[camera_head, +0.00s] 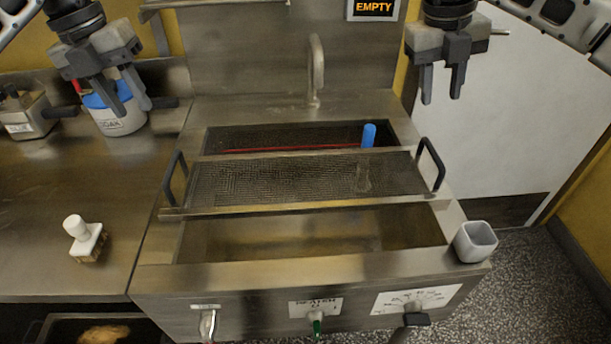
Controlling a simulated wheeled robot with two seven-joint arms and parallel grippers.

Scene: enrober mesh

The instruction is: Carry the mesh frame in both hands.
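The mesh frame (275,182) is a wide metal frame with a fine wire mesh. It lies across the steel tank, with a dark upright handle at each end: the left handle (168,180) and the right handle (441,165). My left gripper (134,110) is open and empty, up and to the left of the left handle; its fingers overlap a blue-lidded pot in the picture. My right gripper (442,100) is open and empty, above the right handle and apart from it. Neither gripper touches the frame.
A blue upright piece (368,135) stands at the tank's back, below a tap (315,70). The blue-lidded pot (120,122) and a labelled container (28,115) stand on the left counter. A small grey cup (475,242) is at the front right corner.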

